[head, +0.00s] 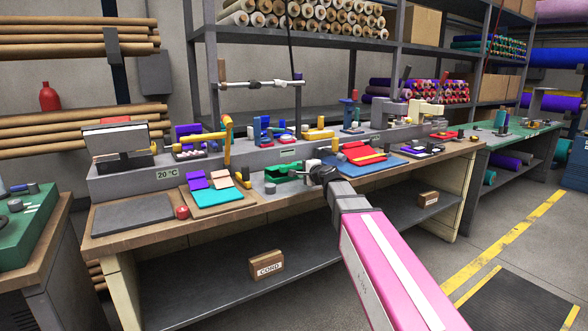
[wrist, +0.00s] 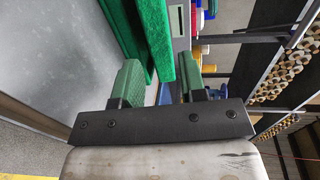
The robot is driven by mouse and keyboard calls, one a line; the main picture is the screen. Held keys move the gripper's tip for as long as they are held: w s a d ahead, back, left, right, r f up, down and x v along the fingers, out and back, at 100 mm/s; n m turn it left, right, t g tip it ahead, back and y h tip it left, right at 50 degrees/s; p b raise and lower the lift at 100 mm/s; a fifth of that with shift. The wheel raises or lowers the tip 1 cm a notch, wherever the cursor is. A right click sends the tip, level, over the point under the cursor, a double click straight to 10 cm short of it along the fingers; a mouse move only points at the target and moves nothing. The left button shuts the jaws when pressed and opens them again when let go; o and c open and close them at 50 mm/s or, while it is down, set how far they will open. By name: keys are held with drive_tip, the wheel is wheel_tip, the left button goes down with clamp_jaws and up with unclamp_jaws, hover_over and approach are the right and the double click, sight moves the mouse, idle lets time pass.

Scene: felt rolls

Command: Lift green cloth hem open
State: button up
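The green cloth (head: 284,173) lies at the front middle of the workbench, just left of my gripper (head: 312,170). My gripper (wrist: 158,75) has two green-padded fingers standing apart. The lower end of the strip shows in the gap between them, with a small space visible on each side. I cannot tell how deep the strip sits between the fingers. In the head view the fingertips are small and partly hidden by my wrist.
A teal cloth on a board (head: 210,196) and a red ball (head: 182,212) are left of the green cloth. A grey raised ledge (head: 165,180) runs behind. A cardboard box (head: 266,265) stands on the lower shelf.

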sight(296, 167)
drive_tip(key=x, duration=0.6)
drive_tip(key=shift+w+a+f, duration=0.15)
drive_tip(key=shift+w+a, duration=0.05)
drive_tip(key=shift+w, duration=0.15)
clamp_jaws()
drive_tip(key=shift+r, duration=0.2)
